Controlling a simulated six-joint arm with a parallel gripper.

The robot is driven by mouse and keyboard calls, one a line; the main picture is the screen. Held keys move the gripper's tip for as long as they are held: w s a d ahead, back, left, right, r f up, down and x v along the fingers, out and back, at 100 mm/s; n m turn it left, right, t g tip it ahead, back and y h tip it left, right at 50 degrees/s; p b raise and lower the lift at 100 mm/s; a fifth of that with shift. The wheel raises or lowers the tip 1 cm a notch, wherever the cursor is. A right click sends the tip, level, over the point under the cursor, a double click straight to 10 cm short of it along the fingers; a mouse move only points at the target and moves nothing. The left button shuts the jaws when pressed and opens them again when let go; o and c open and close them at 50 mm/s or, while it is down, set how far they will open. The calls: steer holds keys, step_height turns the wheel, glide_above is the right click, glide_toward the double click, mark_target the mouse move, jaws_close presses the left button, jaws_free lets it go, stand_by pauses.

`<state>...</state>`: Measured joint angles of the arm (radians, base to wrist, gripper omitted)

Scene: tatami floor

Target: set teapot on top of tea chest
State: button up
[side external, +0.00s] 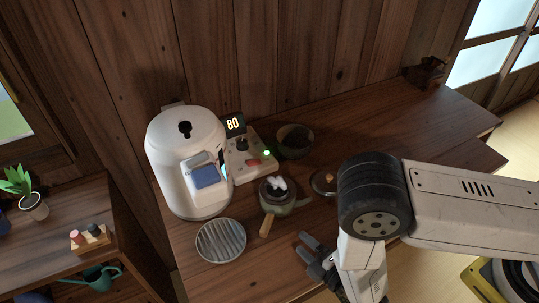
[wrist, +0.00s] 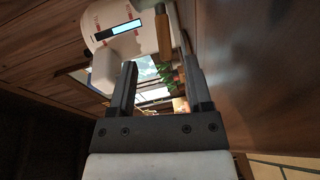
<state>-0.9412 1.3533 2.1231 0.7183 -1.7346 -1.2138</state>
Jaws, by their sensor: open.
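The teapot (side external: 287,205) is a small green pot with a wooden side handle (side external: 267,225) and white contents or steam at its open top. It stands on the wooden counter. The handle (wrist: 164,38) also shows at the top of the wrist view, with part of the pot at the edge. My gripper (side external: 306,250) is open and empty, in front of and to the right of the handle, apart from it. Its two fingers (wrist: 161,68) stand apart in the wrist view. A small dark wooden box (side external: 426,74) sits at the far right; I cannot tell whether it is the tea chest.
A white rounded machine (side external: 185,140) and a control panel reading 80 (side external: 247,155) stand left of the pot. A round ribbed plate (side external: 220,241), a dark bowl (side external: 294,141) and a lid (side external: 322,182) lie nearby. The back right counter (side external: 400,120) is clear.

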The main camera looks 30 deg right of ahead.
mark_target(288, 205)
steer(key=w+r+m+g, duration=0.1)
steer(key=w+m, duration=0.1)
steer(key=w+d+r+m+g+h, duration=0.1)
steer(key=w+m, duration=0.1)
steer(key=w+d+r+m+g+h, duration=0.1)
steer(key=w+m, duration=0.1)
steer(key=shift+w+d+r+g, duration=0.2)
steer(key=shift+d+r+g, duration=0.05)
steer(key=shift+g, duration=0.15)
steer(key=w+d+r+m+g, duration=0.2)
steer(key=d+r+m+g, duration=0.2)
steer(key=d+r+m, duration=0.15)
steer(key=s+d+r+m+g+h, duration=0.1)
steer(key=s+d+r+m+g, duration=0.2)
steer(key=d, duration=0.4)
steer(key=s+d+r+m+g, duration=0.3)
steer(key=s+d+r+m, duration=0.1)
steer(key=s+d+r, duration=0.2)
steer(key=shift+s+d+r+h, duration=0.15)
steer(key=shift+s+d+h, duration=0.25)
steer(key=shift+s+d, duration=0.5)
